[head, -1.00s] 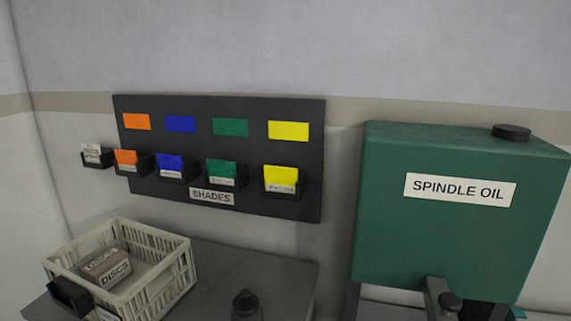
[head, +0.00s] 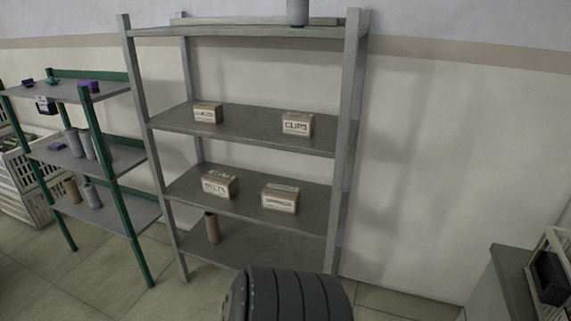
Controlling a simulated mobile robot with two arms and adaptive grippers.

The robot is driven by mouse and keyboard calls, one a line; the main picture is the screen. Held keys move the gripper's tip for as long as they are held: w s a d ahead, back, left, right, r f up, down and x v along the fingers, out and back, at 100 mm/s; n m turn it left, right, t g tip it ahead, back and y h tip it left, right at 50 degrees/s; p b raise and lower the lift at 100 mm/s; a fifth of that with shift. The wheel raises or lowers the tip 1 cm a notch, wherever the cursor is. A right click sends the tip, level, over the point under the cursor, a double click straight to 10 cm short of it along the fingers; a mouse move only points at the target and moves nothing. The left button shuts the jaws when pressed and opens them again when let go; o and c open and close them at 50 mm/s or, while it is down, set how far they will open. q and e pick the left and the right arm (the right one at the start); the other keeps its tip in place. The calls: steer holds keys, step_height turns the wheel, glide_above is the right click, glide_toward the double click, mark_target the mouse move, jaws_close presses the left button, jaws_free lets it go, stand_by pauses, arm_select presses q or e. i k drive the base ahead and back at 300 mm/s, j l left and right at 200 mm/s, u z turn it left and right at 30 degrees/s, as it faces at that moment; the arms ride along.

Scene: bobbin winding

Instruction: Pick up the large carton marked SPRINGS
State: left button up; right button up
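A brown carton (head: 280,198) sits on the right part of the grey rack's lower-middle shelf. Its white label is too small to read surely but could say SPRINGS. To its left on the same shelf is a carton that seems to read BELTS (head: 220,186). On the shelf above are a carton marked CLIPS (head: 297,124) and, to its left, a carton with an unclear label (head: 208,113). The cartons look similar in size. Neither of my grippers is in view.
The grey rack (head: 240,125) stands against the wall, with a brown tube (head: 212,228) on its bottom shelf and a grey cylinder (head: 297,12) on top. A green-framed shelf unit (head: 98,150) stands left. A grey counter (head: 512,262) is at lower right. Floor shows in front.

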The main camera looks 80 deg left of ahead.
mark_target(277, 197)
steer(key=u, duration=2.75)
steer(key=i+l+u, duration=0.15)
steer(key=i+l, duration=0.2)
steer(key=i, duration=0.15)
steer(key=i+l+u, duration=0.2)
steer(key=i+l, duration=0.2)
steer(key=i, duration=0.1)
